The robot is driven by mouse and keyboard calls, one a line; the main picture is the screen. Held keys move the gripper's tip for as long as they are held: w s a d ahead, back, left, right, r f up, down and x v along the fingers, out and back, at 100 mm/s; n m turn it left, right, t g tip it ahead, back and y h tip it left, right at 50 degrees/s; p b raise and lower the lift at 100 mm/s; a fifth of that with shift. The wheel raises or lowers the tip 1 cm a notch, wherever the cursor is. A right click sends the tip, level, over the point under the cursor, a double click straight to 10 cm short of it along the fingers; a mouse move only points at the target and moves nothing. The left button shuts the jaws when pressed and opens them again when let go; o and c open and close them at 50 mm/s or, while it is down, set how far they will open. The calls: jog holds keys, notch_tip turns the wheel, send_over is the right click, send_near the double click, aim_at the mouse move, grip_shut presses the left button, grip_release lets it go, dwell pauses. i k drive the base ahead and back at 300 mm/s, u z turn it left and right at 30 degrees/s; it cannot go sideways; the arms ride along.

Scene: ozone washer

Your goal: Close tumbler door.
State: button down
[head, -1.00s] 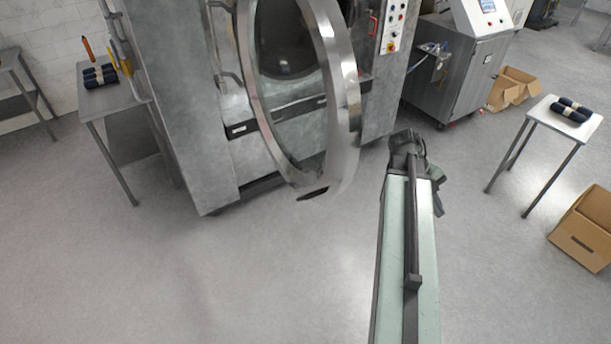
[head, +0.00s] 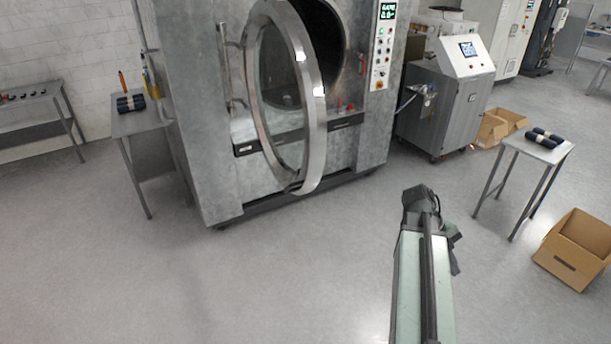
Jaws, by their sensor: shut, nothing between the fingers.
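The tumbler door (head: 312,110) is a round glass door with a wide metal rim. It stands open, swung out from the front of the large grey tumbler machine (head: 195,120), with its hinge side at the left. The dark drum opening (head: 345,60) shows behind it at the right. My arm reaches up from the bottom right, and my gripper (head: 452,252) is at its end, over the floor to the right of the door and apart from it. The gripper is shut with nothing in it; its fingers are small and partly hidden by the arm.
A control panel (head: 382,45) is right of the opening. A grey cabinet (head: 440,105) with a screen stands further right. Small tables stand at left (head: 140,124) and right (head: 537,148). Cardboard boxes (head: 572,250) lie at the right. The floor (head: 270,270) before the machine is clear.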

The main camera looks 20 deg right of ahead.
aim_at(281, 14)
jog(key=u, duration=0.4)
jog(key=i, duration=0.95)
jog(key=u, duration=0.6)
jog(key=i, duration=1.4)
jog(key=z, duration=0.5)
